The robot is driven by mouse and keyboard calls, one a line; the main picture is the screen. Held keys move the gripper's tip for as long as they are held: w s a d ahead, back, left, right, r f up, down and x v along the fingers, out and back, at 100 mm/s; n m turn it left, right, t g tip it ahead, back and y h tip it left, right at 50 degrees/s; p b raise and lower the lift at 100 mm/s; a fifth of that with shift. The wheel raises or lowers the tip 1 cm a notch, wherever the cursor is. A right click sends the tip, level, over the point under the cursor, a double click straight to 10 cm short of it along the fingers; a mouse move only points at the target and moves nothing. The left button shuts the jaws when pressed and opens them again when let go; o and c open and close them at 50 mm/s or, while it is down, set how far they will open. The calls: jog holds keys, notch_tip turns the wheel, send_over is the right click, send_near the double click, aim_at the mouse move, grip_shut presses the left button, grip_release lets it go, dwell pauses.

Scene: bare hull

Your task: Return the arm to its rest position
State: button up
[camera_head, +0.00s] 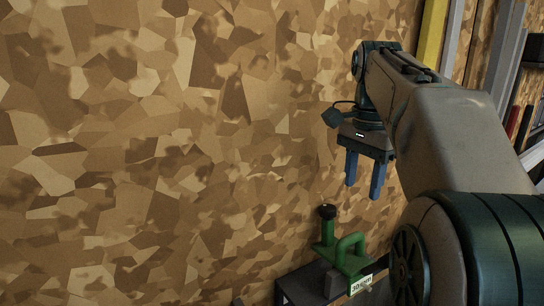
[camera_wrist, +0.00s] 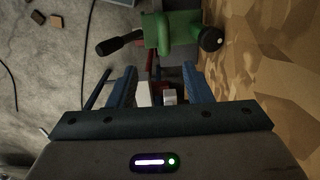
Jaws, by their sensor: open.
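My gripper (camera_head: 364,176) hangs from my raised arm with its two blue fingers pointing down. The fingers are apart and nothing shows between them in the head view. In the wrist view my gripper (camera_wrist: 160,88) also shows its fingers spread, with small white and red items visible beyond the gap. My arm reaches in from the right and bends at the elbow, close to the patterned wall.
A green clamp-like tool (camera_head: 347,253) with a black knob stands on a dark surface (camera_head: 303,284) below my gripper; the tool (camera_wrist: 178,32) also shows in the wrist view. A patterned wall (camera_head: 150,150) fills the left. Grey floor (camera_wrist: 50,70) shows cables.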

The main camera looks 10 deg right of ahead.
jog(key=s+a+f+n+t, duration=0.1)
jog(key=s+a+f+n, duration=0.3)
jog(key=f, duration=0.3)
jog(key=s+a+f+n+t, duration=0.1)
jog(key=s+a+f+n, duration=0.3)
jog(key=f, duration=0.4)
jog(key=s+a+f+n+t, duration=0.1)
jog(key=s+a+f+n, duration=0.3)
jog(key=f+n, duration=0.2)
jog(key=shift+s+f, duration=0.35)
jog(key=shift+f, duration=0.5)
jog(key=shift+r, duration=0.15)
